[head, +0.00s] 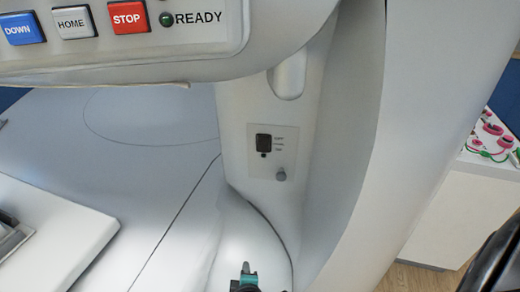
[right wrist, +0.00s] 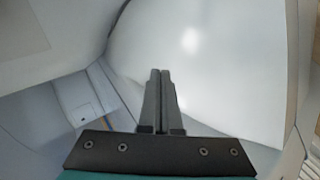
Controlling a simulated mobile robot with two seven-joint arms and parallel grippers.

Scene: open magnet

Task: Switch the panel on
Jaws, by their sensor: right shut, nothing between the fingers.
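A small square panel plate (head: 273,152) is set in the white magnet housing. It has a black rectangular piece (head: 263,142) with a dark dot under it, tiny labels beside it, and a round grey knob (head: 281,174) at its lower right. Whether the black piece is a switch or a display is too small to tell. My right gripper (head: 248,272) shows at the bottom edge, below the plate and apart from it. In the right wrist view its fingers (right wrist: 160,75) are shut and empty, facing a smooth white surface. My left gripper is not in view.
A larger control panel (head: 245,42) hangs at top left with blue DOWN, white HOME and red STOP buttons and a dark green READY lamp (head: 166,19). A curved housing wall (head: 375,130) stands right of the plate. A white cabinet (head: 460,215) with pink-and-green items is at far right.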

